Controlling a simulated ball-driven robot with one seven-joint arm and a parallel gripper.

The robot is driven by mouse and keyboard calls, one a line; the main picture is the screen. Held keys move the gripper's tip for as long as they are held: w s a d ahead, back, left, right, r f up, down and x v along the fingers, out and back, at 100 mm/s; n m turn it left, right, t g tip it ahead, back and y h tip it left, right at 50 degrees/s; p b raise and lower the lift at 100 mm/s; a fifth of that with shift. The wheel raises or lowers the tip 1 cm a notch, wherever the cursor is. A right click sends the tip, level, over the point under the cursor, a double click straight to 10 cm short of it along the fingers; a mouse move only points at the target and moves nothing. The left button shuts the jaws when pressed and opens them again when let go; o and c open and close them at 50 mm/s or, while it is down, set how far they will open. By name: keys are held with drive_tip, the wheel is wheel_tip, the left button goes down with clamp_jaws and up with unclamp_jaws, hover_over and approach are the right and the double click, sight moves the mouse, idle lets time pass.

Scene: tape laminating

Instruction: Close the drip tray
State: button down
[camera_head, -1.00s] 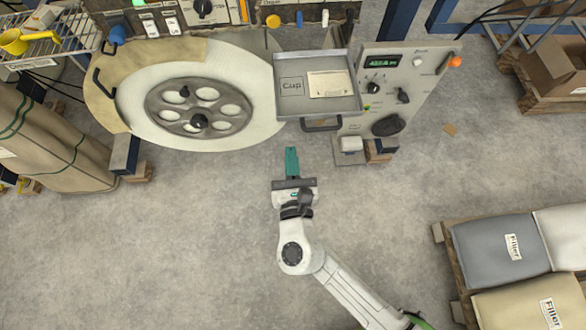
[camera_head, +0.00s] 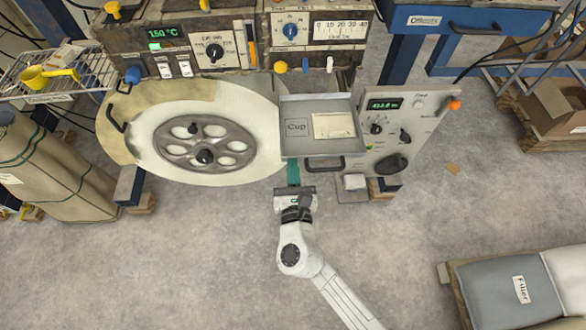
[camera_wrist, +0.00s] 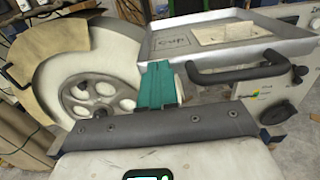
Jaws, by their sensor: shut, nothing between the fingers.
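The drip tray (camera_head: 293,144) is a shallow grey metal tray that sticks out from the machine's front, right of the large round reel. It is marked "Cup" and holds a pale card. In the wrist view the tray (camera_wrist: 163,50) fills the upper right, with a dark bar handle (camera_wrist: 240,72) on its front. The handle also shows in the head view (camera_head: 325,164). My gripper (camera_head: 293,174) has teal fingers, shut and empty, just in front of the tray's front left corner. In the wrist view the gripper (camera_wrist: 157,84) is left of the handle; contact with the tray cannot be told.
The round reel (camera_head: 255,120) stands left of the tray. A control panel (camera_head: 425,120) with knobs stands to the right. Filler bags (camera_head: 510,290) lie on a pallet at lower right. The floor (camera_head: 190,270) in front is clear.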

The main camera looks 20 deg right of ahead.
drive_tip(key=b+x, duration=0.8)
drive_tip(key=x, duration=1)
drive_tip(key=shift+f, duration=0.15)
drive_tip(key=shift+w+d, duration=0.1)
drive_tip(key=shift+w, duration=0.2)
drive_tip(key=shift+w+r, duration=0.2)
drive_tip(key=shift+r, duration=0.1)
drive_tip(key=shift+d, duration=0.1)
